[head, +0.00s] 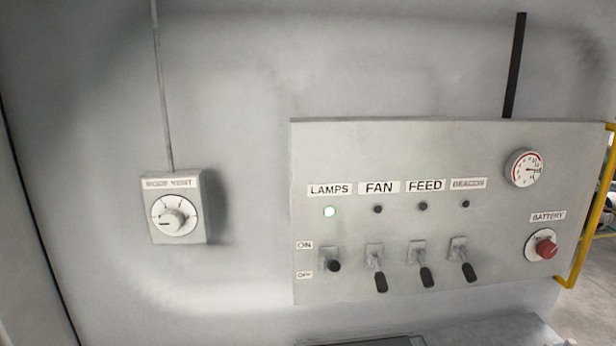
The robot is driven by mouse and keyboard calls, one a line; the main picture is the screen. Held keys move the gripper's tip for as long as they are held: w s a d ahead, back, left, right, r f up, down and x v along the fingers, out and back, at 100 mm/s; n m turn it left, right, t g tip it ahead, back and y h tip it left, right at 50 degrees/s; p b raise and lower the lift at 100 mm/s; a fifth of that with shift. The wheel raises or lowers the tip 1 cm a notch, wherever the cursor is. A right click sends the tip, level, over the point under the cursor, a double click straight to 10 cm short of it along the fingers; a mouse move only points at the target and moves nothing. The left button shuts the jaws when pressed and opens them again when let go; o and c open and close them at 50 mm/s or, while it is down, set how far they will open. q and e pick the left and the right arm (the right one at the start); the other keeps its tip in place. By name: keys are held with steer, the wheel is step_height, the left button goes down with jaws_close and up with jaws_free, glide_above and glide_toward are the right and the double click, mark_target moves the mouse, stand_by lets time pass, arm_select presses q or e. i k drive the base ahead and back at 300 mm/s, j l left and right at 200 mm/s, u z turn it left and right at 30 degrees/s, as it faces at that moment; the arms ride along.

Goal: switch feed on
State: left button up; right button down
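A grey control panel (330,145) is fixed to the wall, with labels LAMPS, FAN, FEED and BEACON. The FEED switch (425,274) is a black toggle, third from the left, and its lever points down towards the OFF level. The FEED lamp (422,206) above it is dark. The FEED label (425,186) is black on white. The ON label (305,245) and the OFF label (305,274) sit at the left of the switch row. Neither gripper is in view.
FAN (380,280) and BEACON (468,270) levers point down, lamps dark. A gauge (525,168), a red BATTERY knob (546,248) and a ROOF VENT dial (175,217) are nearby. Nothing blocks the panel.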

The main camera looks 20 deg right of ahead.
mark_target(427, 282)
steer(key=z, duration=1.9)
